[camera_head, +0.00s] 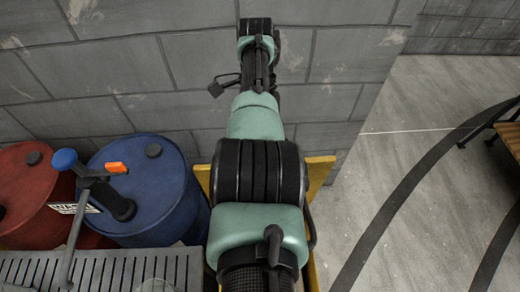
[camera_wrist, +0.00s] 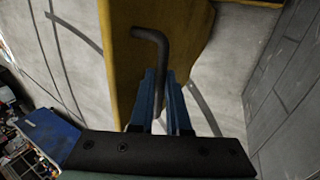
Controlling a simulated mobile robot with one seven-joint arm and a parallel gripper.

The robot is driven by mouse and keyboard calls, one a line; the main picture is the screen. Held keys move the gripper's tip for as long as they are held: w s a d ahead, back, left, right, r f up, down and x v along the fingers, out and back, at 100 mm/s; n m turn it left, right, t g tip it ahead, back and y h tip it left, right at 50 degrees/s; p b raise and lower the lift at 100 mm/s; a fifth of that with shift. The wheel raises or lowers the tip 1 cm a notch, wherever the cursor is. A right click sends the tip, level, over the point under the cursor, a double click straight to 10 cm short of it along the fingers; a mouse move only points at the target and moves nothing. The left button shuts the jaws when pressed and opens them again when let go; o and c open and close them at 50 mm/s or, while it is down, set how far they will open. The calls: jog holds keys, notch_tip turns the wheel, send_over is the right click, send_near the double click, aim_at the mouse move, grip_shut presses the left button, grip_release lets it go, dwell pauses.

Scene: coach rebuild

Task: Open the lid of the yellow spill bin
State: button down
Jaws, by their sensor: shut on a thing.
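The yellow spill bin (camera_head: 320,172) stands against the block wall, mostly hidden behind my arm in the head view; only yellow edges show on both sides. In the wrist view a yellow panel (camera_wrist: 128,72) of the bin fills the upper middle. A dark bent rod handle (camera_wrist: 149,33) stands in front of it. My gripper (camera_wrist: 162,78), with blue fingers, is shut on the rod's straight part, and the bent end sticks out past the fingertips. My gripper is hidden in the head view. I cannot tell how far the lid is raised.
The grey wall (camera_head: 150,70) is close behind. Open floor (camera_head: 400,190) lies to the right.

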jog(key=shift+d, duration=0.1)
jog(key=c, duration=0.9)
grip_release()
jog(key=shift+w+r, duration=0.1)
notch_tip(320, 180, up, 10)
jog(key=p, duration=1)
